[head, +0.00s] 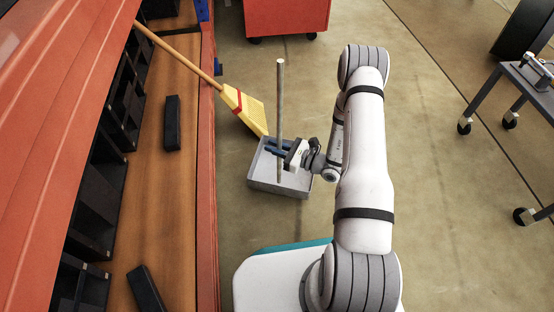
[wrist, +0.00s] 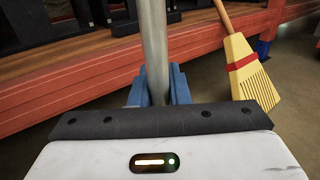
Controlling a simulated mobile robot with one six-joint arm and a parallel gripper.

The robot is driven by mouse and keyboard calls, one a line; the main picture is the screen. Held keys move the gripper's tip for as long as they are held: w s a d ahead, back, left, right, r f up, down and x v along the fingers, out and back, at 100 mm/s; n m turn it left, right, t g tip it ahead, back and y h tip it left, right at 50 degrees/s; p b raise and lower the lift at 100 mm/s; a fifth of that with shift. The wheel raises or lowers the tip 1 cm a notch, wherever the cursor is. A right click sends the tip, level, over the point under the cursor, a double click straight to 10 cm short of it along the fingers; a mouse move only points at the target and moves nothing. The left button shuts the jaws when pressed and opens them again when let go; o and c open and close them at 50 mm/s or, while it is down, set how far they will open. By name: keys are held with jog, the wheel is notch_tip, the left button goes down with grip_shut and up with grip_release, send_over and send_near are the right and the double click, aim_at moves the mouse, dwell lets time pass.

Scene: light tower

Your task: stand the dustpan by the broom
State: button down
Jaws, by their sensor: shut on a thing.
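The dustpan is a grey pan (head: 262,168) with a tall upright grey handle (head: 281,105). It stands upright on or just above the floor; I cannot tell which. My gripper (head: 279,150) is shut around the handle, above the pan. In the wrist view the handle (wrist: 154,45) rises between the blue fingers (wrist: 158,92), and the pan is hidden. The broom has yellow bristles with a red band (head: 243,105) and a wooden stick. It leans against the orange shelf, just behind and left of the dustpan. In the wrist view the broom (wrist: 247,72) is to the right of the handle.
The orange shelf with a wooden board (head: 175,190) runs along the left, holding black boxes. A red cabinet (head: 287,15) on wheels stands at the back. A grey wheeled table (head: 525,90) is at the right. Open floor lies between my arm and that table.

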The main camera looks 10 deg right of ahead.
notch_tip(320, 180, down, 4)
jog(key=shift+f+b, duration=0.1)
jog(key=shift+b, duration=0.8)
jog(key=c, duration=1.4)
grip_release()
jog(key=shift+o, duration=0.2)
jog(key=shift+d, duration=0.1)
